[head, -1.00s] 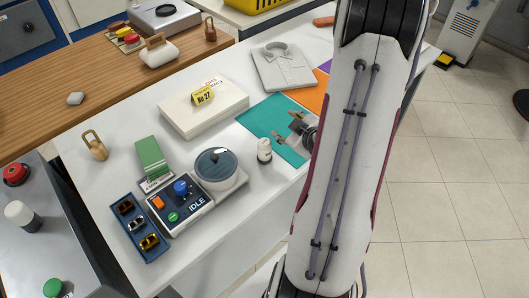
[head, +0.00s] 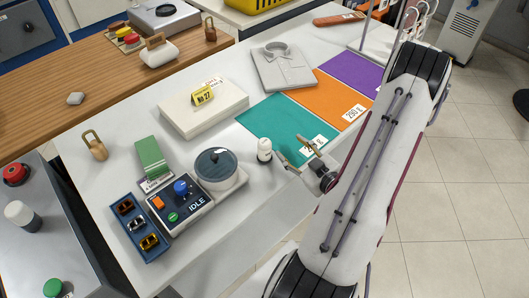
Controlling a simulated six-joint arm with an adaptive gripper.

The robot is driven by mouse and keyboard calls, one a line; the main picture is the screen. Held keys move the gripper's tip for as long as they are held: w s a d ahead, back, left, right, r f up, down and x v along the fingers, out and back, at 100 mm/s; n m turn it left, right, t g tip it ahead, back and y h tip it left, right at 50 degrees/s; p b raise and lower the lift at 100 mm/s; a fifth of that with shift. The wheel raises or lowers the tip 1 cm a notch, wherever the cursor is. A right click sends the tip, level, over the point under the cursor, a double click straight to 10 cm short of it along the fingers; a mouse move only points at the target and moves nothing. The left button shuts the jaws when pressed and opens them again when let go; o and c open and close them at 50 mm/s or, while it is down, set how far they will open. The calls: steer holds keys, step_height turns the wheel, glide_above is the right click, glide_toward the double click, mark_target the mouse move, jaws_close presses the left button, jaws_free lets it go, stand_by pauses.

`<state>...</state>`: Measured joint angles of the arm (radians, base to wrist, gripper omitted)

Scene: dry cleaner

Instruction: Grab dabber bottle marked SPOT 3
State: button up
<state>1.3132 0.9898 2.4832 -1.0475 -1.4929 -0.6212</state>
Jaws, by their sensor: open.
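The nearer finger is close to the bottle's right side; I see a small gap. Nothing shows between the fingers.
The round device (head: 216,168) and control box (head: 181,204) are left of the bottle. A teal sheet (head: 270,120), orange sheet (head: 328,98) and purple sheet (head: 352,72) lie behind. A white box (head: 205,112) with a yellow tag and a folded shirt (head: 283,68) sit further back.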

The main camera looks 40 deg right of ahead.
mark_target(269, 154)
steer(key=shift+s+a+f+m+t, duration=0.15)
steer(key=shift+s+a+f+t, duration=0.1)
steer(key=shift+a, duration=0.1)
steer(key=shift+s+a+f+m+t, duration=0.1)
steer(key=shift+s+a+m+t, duration=0.05)
steer(key=shift+a+t, duration=0.15)
steer(key=shift+m+t+y, duration=0.6)
steer(key=shift+t+y, duration=0.2)
steer(key=shift+t, duration=0.05)
steer(key=a, duration=0.3)
steer(key=s+a, duration=0.1)
steer(key=a, duration=0.1)
steer(key=shift+f, duration=0.3)
steer(key=shift+a, duration=0.55)
steer(key=shift+w, duration=0.15)
steer(key=shift+w+d+r, duration=0.15)
steer(key=shift+w, duration=0.95)
steer(key=shift+w, duration=0.1)
steer(key=shift+w+d+r, duration=0.1)
steer(key=shift+w+r, duration=0.15)
steer(key=shift+w, duration=0.4)
steer(key=shift+w+d+r, duration=0.1)
steer(key=shift+w+r, duration=0.15)
steer(key=shift+w, duration=0.4)
steer(key=shift+w+d, duration=0.15)
steer(key=shift+w, duration=1.05)
